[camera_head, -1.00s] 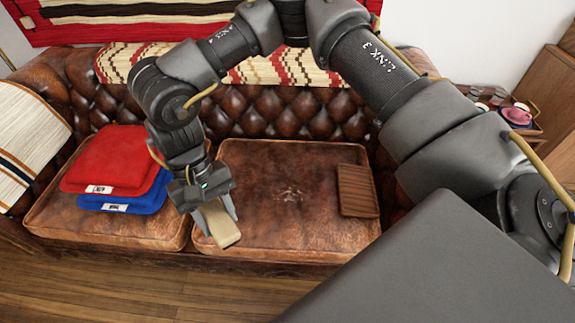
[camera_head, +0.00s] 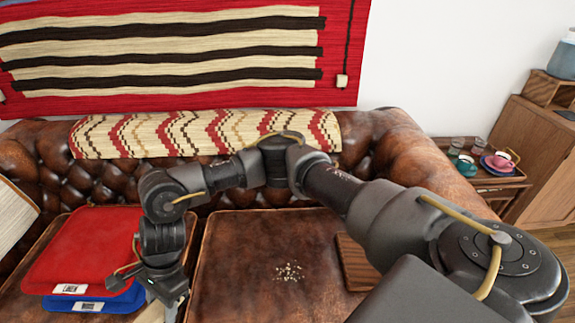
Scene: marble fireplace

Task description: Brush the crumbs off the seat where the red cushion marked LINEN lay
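Pale crumbs (camera_head: 289,271) lie in a small patch on the right brown leather seat (camera_head: 235,245). The red cushion (camera_head: 80,250) lies on the left seat, on top of a blue cushion (camera_head: 128,299). Its white label (camera_head: 74,289) seems to read LINEN. My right gripper (camera_head: 166,311) points down at the bottom edge of the picture, left of the crumbs and near the gap between the seats. It is shut on a pale brush-like block (camera_head: 150,314), which is cut off by the picture edge. My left gripper is not in view.
A slatted wooden board (camera_head: 354,262) lies on the right seat, right of the crumbs. The tufted sofa back carries a zigzag throw (camera_head: 205,133). A side tray (camera_head: 500,180) with cups and glasses stands at the right. My arm spans the seat's front right.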

